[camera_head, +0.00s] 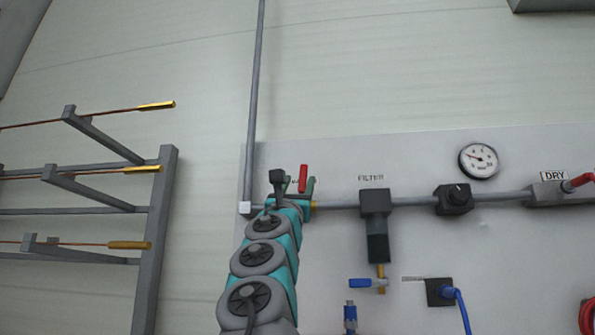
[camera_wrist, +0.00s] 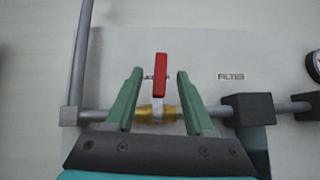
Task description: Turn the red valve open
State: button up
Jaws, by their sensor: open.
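The red valve handle (camera_wrist: 161,75) stands upright on a brass valve body (camera_wrist: 156,113) in the grey pipe. In the wrist view the handle is between the two green fingers of my gripper (camera_wrist: 158,78), with a gap on each side. My gripper is open and holds nothing. In the head view the red handle (camera_head: 303,178) shows just beside my gripper (camera_head: 297,184), at the far end of my arm. My arm hides most of the valve body there.
A black filter (camera_head: 376,220) with a blue-handled drain valve (camera_head: 367,283) hangs from the pipe (camera_head: 335,204) to the right. A regulator (camera_head: 453,199) and a gauge (camera_head: 479,161) are farther right. A grey rack (camera_head: 155,235) with copper rods stands at left.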

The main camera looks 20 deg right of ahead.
aim_at(303, 172)
jog(key=shift+p+x, duration=2.3)
jog(key=shift+x, duration=1)
grip_shut()
